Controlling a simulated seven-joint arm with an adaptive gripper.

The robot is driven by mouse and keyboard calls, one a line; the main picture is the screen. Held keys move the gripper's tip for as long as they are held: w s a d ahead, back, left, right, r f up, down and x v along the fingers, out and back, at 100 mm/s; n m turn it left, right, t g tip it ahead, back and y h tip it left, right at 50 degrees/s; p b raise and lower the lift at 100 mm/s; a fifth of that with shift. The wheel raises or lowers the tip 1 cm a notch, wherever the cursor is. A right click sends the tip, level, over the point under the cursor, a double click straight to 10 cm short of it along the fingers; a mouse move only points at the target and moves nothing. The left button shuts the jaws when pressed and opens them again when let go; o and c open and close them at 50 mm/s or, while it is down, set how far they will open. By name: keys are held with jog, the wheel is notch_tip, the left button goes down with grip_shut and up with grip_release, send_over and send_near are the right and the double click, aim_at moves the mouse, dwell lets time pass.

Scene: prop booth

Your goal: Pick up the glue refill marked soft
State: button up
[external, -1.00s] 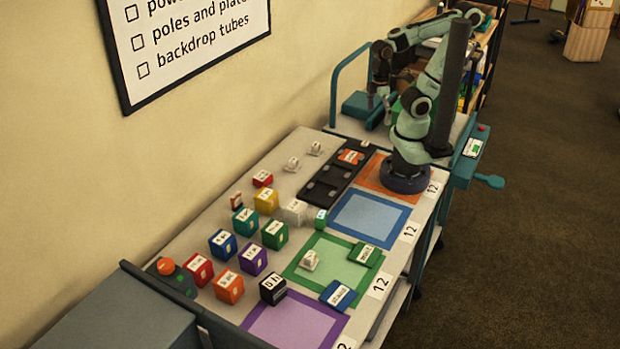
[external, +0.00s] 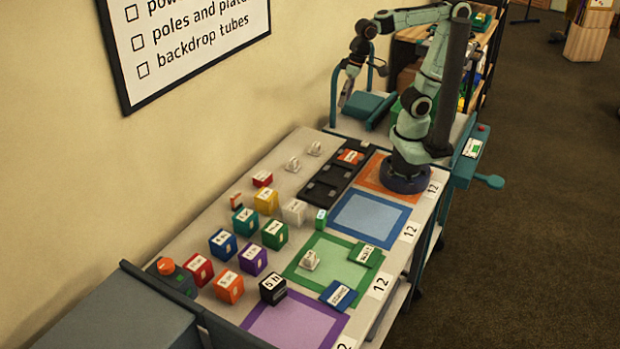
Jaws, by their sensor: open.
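No label that I can read says soft, so I cannot tell which thing is the glue refill. Small flat labelled pieces are in view: a green one (external: 366,254) on the green-bordered mat, a blue one (external: 338,294) at that mat's near corner, and an orange one (external: 350,157) in a black slotted rack (external: 325,187). My gripper (external: 346,98) is raised at the far end of the table, near the wall and above the teal cart. It is open and holds nothing that I can see, well away from the labelled pieces.
Several coloured labelled cubes, such as a purple one (external: 253,259) and a black one (external: 272,289), stand on the table's wall side. The blue-bordered mat (external: 369,218) and purple-bordered mat (external: 295,325) are mostly clear.

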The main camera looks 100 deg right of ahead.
jog(key=w+a+r+m, duration=0.1)
jog(key=w+a+m, duration=0.3)
jog(key=w, duration=0.9)
jog(key=n+g, duration=0.3)
send_over(310, 255)
jog(key=shift+h, duration=0.3)
notch_tip(310, 255, down, 26)
jog(key=shift+d+r, duration=0.1)
jog(key=shift+r, duration=0.1)
jog(key=shift+f, duration=3.15)
jog(key=c, duration=1.1)
